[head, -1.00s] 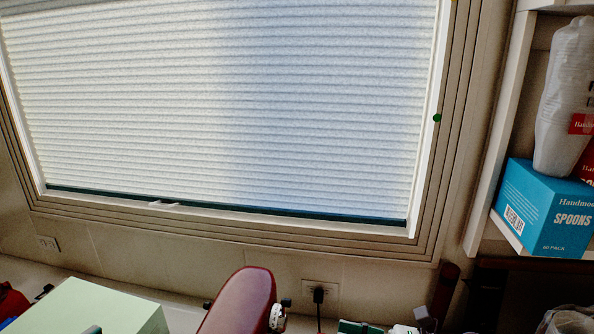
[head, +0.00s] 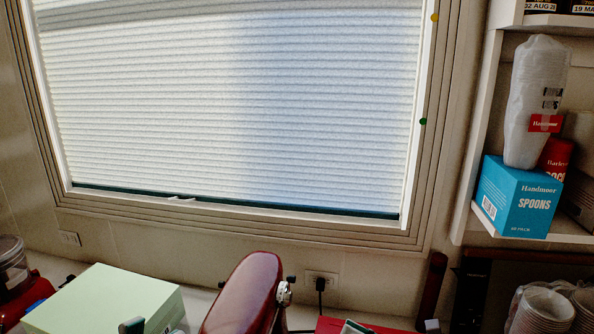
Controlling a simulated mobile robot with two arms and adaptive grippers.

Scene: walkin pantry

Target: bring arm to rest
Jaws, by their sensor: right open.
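The right gripper (head: 393,327) shows only as fingertips at the bottom edge, right of centre. It is open, and nothing shows between its fingertips except a red surface behind. The rest of this gripper and its arm are below the picture. A small grey-green tip at the bottom edge, in front of the pale green box (head: 112,296), may belong to my left gripper; too little shows to tell its state.
A red stand mixer (head: 243,292) stands on the counter beside the box, below a window with a pleated blind (head: 230,105). A power outlet (head: 320,281) is behind. At right, a shelf holds a blue spoons box (head: 520,200) and stacked cups (head: 535,100). Paper bowls (head: 545,308) are below.

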